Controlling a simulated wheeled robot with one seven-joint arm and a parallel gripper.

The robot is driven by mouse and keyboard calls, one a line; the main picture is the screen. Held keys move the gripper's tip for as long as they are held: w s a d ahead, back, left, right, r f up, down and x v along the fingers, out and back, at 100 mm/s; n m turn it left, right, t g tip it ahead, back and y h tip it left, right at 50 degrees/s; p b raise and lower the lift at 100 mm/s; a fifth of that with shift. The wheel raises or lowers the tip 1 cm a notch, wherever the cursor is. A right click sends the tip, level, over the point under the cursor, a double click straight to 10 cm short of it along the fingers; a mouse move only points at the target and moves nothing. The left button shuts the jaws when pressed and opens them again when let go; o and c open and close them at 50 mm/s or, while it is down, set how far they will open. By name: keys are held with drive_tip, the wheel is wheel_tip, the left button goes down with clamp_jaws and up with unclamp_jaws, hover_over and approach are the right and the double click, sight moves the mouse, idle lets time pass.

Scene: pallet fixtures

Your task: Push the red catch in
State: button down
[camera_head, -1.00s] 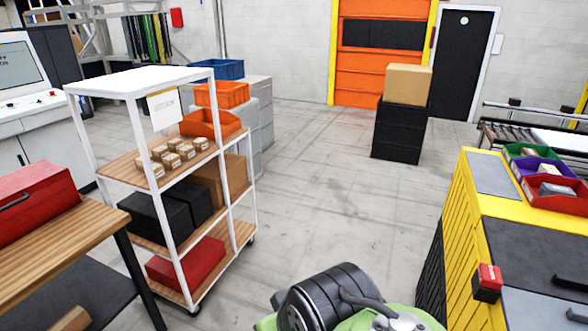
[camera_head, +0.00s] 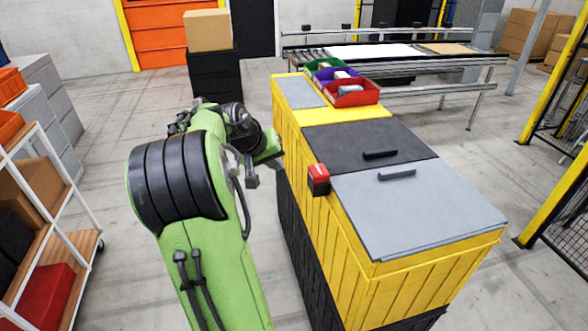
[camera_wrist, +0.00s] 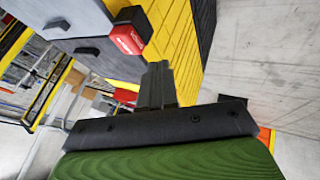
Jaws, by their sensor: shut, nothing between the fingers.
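The red catch (camera_head: 319,175) is a small red block with a black base, on the left side of the yellow cabinet (camera_head: 340,232) near the top edge. It also shows in the wrist view (camera_wrist: 131,34), at the upper left beyond my gripper. My gripper (camera_wrist: 157,70) is shut and empty, its fingers together and pointing up in the wrist view. The catch appears apart from the fingertips. In the head view my green arm stands left of the cabinet, and the fingers are hard to make out there.
The cabinet top has a dark lid (camera_head: 365,146) and a grey lid (camera_head: 415,203) with black handles. Several coloured bins (camera_head: 352,93) sit at its far end. A white shelf rack (camera_head: 62,185) stands at the left.

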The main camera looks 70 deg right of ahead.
sight(317, 171)
drive_tip(key=s+d+f, duration=0.1)
drive_tip(key=d+f, duration=0.1)
drive_tip(key=s+d+f, duration=0.2)
drive_tip(key=f, duration=0.1)
drive_tip(key=s+d+f, duration=0.2)
drive_tip(key=d, duration=0.1)
drive_tip(key=shift+s+d+f, duration=0.1)
drive_tip(key=shift+s+f, duration=0.05)
drive_tip(key=shift+f, duration=0.1)
drive_tip(key=shift+s, duration=0.1)
drive_tip(key=s+d, duration=0.1)
drive_tip(key=s, duration=0.2)
drive_tip(key=shift+d, duration=0.4)
